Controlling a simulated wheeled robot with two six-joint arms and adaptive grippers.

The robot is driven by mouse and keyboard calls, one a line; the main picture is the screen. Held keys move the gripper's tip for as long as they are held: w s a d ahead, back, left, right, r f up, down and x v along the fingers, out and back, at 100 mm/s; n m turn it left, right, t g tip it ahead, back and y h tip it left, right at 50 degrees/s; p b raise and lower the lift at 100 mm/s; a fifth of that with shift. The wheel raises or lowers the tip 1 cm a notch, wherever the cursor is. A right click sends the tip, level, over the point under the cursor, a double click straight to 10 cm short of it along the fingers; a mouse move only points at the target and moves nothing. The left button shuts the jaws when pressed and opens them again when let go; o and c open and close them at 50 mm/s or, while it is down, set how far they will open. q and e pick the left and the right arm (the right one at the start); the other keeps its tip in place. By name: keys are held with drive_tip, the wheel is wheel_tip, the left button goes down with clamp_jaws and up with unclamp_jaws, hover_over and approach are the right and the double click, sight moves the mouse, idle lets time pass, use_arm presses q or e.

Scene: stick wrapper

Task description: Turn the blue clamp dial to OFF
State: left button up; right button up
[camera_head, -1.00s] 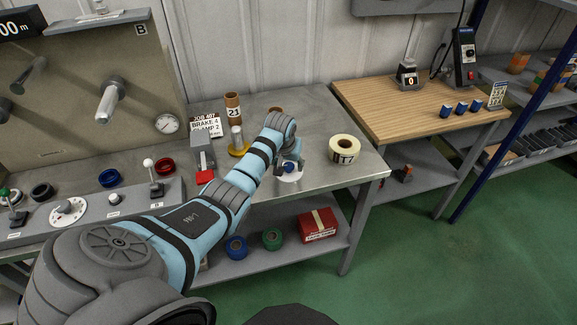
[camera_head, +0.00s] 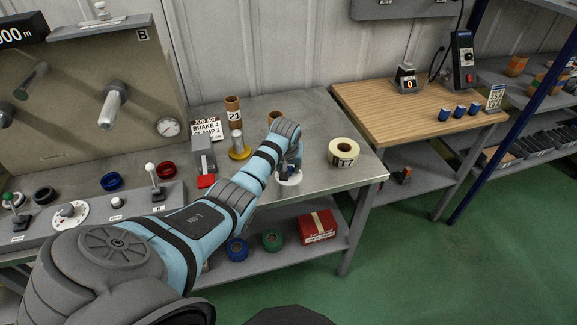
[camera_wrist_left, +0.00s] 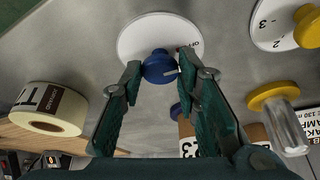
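The blue clamp dial (camera_wrist_left: 158,67) sits on a round white plate (camera_wrist_left: 135,36) in the left wrist view. Print that seems to read OFF is on the plate's right side, and a pale pointer mark on the dial points right. My left gripper (camera_wrist_left: 160,68) has a fingertip close against each side of the dial and looks shut on it. In the head view, my left gripper (camera_head: 291,166) reaches down over the white plate (camera_head: 290,180) on the grey bench and hides most of the dial. My right gripper is not in view.
A tape roll (camera_head: 343,152) lies right of the dial. A yellow-based metal post (camera_head: 238,146), a brown numbered tube (camera_head: 233,110) and a job card (camera_head: 206,128) stand to its left and behind. The bench front is open near the dial.

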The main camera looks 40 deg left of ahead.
use_arm(q)
drive_tip(key=o, duration=0.4)
drive_tip(key=shift+o, duration=0.2)
drive_tip(key=v, duration=1.2)
drive_tip(key=shift+s+f, duration=0.1)
drive_tip(key=shift+f, duration=0.05)
